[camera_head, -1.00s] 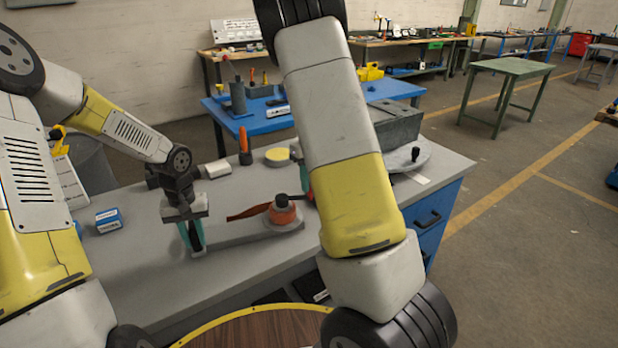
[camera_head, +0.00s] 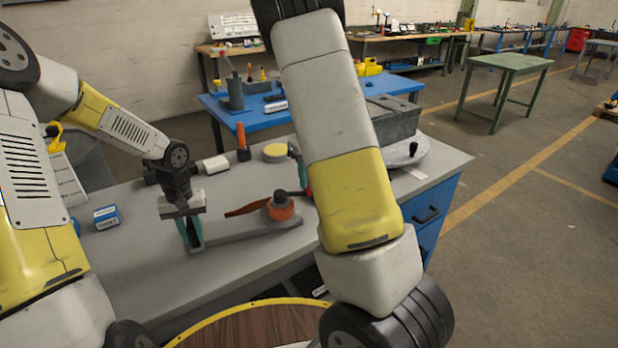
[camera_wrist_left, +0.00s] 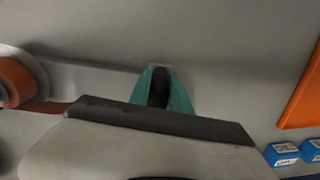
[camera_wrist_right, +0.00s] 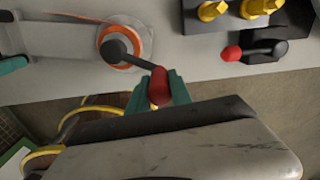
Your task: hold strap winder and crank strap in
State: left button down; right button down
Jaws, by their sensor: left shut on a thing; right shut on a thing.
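The strap winder has a grey base plate (camera_head: 245,228) lying on the bench and an orange spool (camera_head: 281,211) with a black hub. A brown-orange strap (camera_head: 245,210) runs left from the spool. My left gripper (camera_head: 190,234) is shut on the black grip (camera_wrist_left: 160,88) at the plate's left end. My right gripper (camera_wrist_right: 164,92) is shut on the red crank knob (camera_wrist_right: 159,84). The black crank arm (camera_wrist_right: 136,59) links the knob to the hub beside the spool (camera_wrist_right: 134,42). In the head view my right arm hides most of the right gripper.
A blue-and-white box (camera_head: 107,217) lies left of my left gripper. Behind the winder are an orange-handled tool (camera_head: 242,140), a yellow round pad (camera_head: 276,152) and a grey block (camera_head: 392,118). A black fixture with a red-tipped lever (camera_wrist_right: 232,53) sits near my right gripper.

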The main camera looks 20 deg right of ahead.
jog(key=shift+a, duration=0.5)
jog(key=c, duration=1.2)
grip_release()
jog(key=shift+o, duration=0.2)
jog(key=shift+d, duration=0.3)
notch_tip(320, 180, up, 12)
